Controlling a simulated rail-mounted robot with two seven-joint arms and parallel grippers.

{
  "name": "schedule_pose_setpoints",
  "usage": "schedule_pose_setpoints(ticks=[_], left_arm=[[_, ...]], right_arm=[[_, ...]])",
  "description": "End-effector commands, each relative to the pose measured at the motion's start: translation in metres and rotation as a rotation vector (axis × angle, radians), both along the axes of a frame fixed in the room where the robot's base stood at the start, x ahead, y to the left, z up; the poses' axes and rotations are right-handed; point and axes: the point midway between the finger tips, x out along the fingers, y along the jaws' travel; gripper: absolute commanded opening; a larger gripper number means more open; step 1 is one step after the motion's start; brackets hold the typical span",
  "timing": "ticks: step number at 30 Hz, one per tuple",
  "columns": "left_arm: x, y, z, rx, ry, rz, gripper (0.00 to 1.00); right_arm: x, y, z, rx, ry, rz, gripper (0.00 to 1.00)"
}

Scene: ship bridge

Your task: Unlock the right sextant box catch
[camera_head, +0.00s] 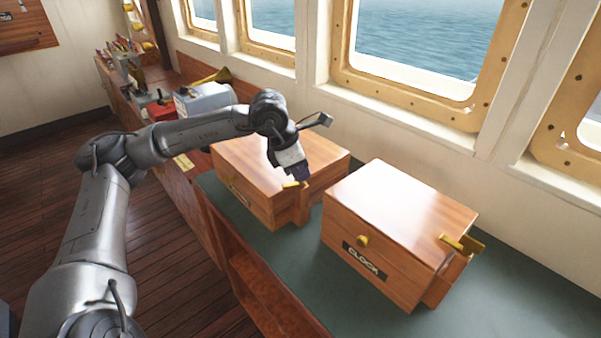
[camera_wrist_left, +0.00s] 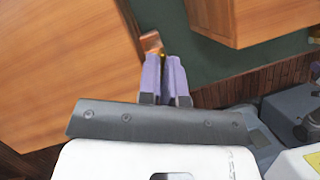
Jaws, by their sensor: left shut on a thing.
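The left wooden box (camera_head: 240,151) sits on the green counter top, and its upper face fills the left of the left wrist view (camera_wrist_left: 60,60). I take it for the sextant box. A small brass catch (camera_head: 290,184) shows at its right-hand side. My left gripper (camera_head: 302,181) is at that side, pointing down, with its purple fingers close together on the catch. In the left wrist view the fingers (camera_wrist_left: 166,66) hide most of the catch; a bit of brass and a brownish block (camera_wrist_left: 151,42) show at the tips. My right gripper is not in view.
A second wooden box labelled CLOCK (camera_head: 398,217) stands to the right, with a brass knob (camera_head: 362,241) and a brass catch (camera_head: 462,244). A narrow strip of green counter (camera_head: 290,250) separates the boxes. Windows line the back wall; instruments stand farther left.

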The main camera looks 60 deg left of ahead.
Motion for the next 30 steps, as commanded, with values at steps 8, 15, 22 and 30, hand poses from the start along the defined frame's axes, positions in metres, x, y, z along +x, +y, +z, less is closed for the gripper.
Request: schedule_pose_setpoints(ticks=[8,15,22,30], left_arm=[[0.000,-0.002,0.002,-0.001,-0.001,0.236,0.00],[0.000,-0.002,0.002,-0.001,-0.002,0.391,0.00],[0.000,-0.002,0.002,-0.003,-0.001,0.478,0.00],[0.000,-0.002,0.002,-0.002,-0.001,0.518,0.00]], right_arm=[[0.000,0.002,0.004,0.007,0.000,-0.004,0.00],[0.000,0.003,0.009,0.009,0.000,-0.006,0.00],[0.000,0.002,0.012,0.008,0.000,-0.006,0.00],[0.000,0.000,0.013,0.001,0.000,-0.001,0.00]])
